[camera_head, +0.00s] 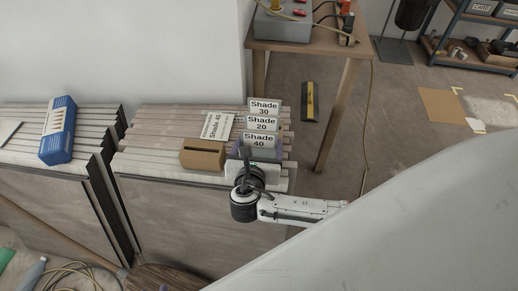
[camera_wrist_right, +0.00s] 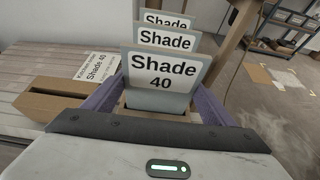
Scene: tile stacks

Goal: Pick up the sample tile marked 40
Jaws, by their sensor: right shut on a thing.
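The tile marked Shade 40 (camera_head: 258,140) is the nearest of three upright labelled tiles on the right-hand stack. It stands large in the right wrist view (camera_wrist_right: 163,72), its lower part in a brown holder (camera_wrist_right: 155,113). My right gripper (camera_head: 259,154) is shut on this tile, with a purple finger at each side; it also shows in the right wrist view (camera_wrist_right: 157,101). Behind it stand Shade 20 (camera_head: 262,123) and Shade 30 (camera_head: 264,106). A card (camera_head: 216,125) reading Shade 40 lies flat to the left. My left gripper is not in view.
A brown slotted box (camera_head: 203,155) sits just left of the gripper. A blue box (camera_head: 58,130) lies on the left stack. A wooden table (camera_head: 300,46) with equipment stands behind, and a shelf (camera_head: 470,58) is at the far right. Open floor lies to the right.

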